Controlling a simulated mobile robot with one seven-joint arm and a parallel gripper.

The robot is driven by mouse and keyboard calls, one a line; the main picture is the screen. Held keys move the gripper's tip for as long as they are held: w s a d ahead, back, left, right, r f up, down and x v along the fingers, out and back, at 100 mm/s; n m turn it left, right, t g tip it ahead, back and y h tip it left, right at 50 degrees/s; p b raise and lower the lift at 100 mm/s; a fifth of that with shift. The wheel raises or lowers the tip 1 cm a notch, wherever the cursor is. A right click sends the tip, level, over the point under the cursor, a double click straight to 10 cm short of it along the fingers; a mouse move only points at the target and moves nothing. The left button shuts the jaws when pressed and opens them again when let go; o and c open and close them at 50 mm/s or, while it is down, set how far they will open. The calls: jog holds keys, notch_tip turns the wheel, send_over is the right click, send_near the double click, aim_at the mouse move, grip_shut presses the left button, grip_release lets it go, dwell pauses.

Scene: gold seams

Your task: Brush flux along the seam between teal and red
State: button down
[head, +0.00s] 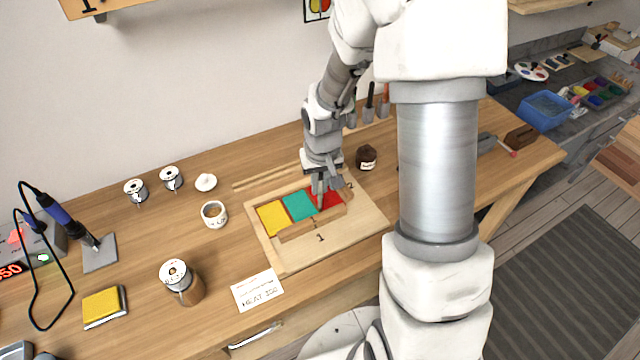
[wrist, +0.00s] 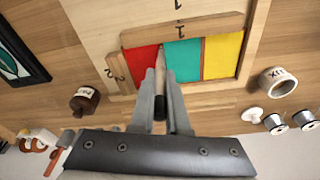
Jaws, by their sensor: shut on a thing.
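The teal glass piece (head: 299,206) lies in a wooden frame (head: 349,238) between a yellow piece (head: 272,217) and a red piece (head: 332,199). In the wrist view, teal (wrist: 182,61) and red (wrist: 140,58) meet along a thin seam. My gripper (head: 320,188) is above the red piece, close to the teal. In the wrist view my gripper (wrist: 160,88) is shut on a slim brush (wrist: 160,98). The brush's tip points at the red-teal seam; I cannot tell if it touches. The white flux pot (head: 214,215) stands open left of the frame.
A white lid (head: 206,182) and two solder spools (head: 135,190) lie behind the flux pot. A dark brown jar (head: 366,158) stands right of the frame. A soldering iron (head: 88,238), yellow sponge (head: 104,307), copper-coloured can (head: 181,283) and card (head: 258,290) are on the left and front.

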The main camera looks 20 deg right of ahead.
jog(key=shift+w+a, duration=0.2)
jog(key=shift+w, duration=0.7)
jog(key=shift+w+a, duration=0.15)
jog(key=shift+w, duration=0.75)
jog(key=shift+w, duration=0.15)
jog(key=shift+w+a+b, duration=0.1)
jog(key=shift+w+b, duration=0.2)
jog(key=shift+w, duration=0.1)
jog(key=shift+w, duration=0.1)
jog(key=shift+w+a, duration=0.15)
jog(key=shift+w, duration=0.35)
jog(key=shift+w+a, duration=0.2)
jog(key=shift+w, duration=0.95)
jog(key=shift+r, duration=0.15)
